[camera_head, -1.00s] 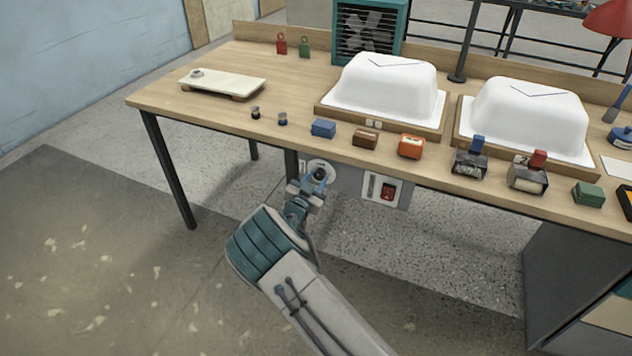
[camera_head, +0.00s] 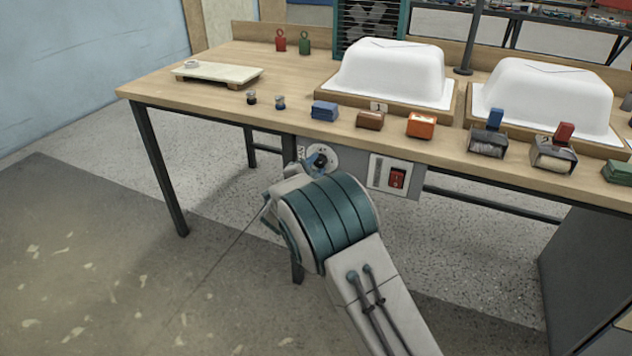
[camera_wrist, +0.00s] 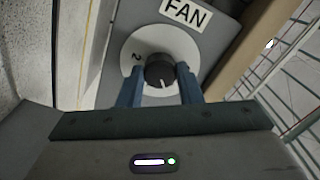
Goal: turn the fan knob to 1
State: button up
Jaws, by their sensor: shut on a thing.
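The fan knob (camera_wrist: 160,72) is a dark round knob with a white pointer line. It sits on a pale dial (camera_wrist: 150,45) on a grey panel under a "FAN" label (camera_wrist: 185,14). In the wrist view a "2" shows on the dial left of the knob; the pointer line is at the knob's lower side, and other dial marks are hidden. My gripper (camera_wrist: 160,92) has its two blue fingers on either side of the knob, shut on it. In the head view the dial (camera_head: 322,158) shows at the table's front edge, the knob mostly hidden by my arm.
A red rocker switch (camera_head: 397,179) is right of the dial on the same panel. Above, the wooden table (camera_head: 215,100) carries two white tub shells (camera_head: 390,68) and several small blocks along its front edge. A fan (camera_head: 368,28) stands at the back.

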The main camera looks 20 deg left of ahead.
jog(key=m+b, duration=0.1)
jog(key=b, duration=0.1)
jog(key=m+b, duration=0.2)
jog(key=b, duration=0.1)
jog(key=m+b, duration=0.2)
jog(key=shift+f+b, duration=0.3)
jog(key=shift+b, duration=0.1)
jog(key=m+b, duration=0.2)
jog(key=b, duration=0.1)
jog(key=shift+r+m, duration=0.25)
jog(key=shift+m, duration=0.15)
jog(key=shift+r+b, duration=0.1)
jog(key=shift+b, duration=0.2)
jog(key=o, duration=1)
jog(key=s+p, duration=0.1)
jog(key=s, duration=0.3)
jog(key=s+p, duration=0.1)
jog(key=s, duration=0.4)
jog(key=s+a+p, duration=0.1)
jog(key=s, duration=0.3)
jog(key=shift+s, duration=0.4)
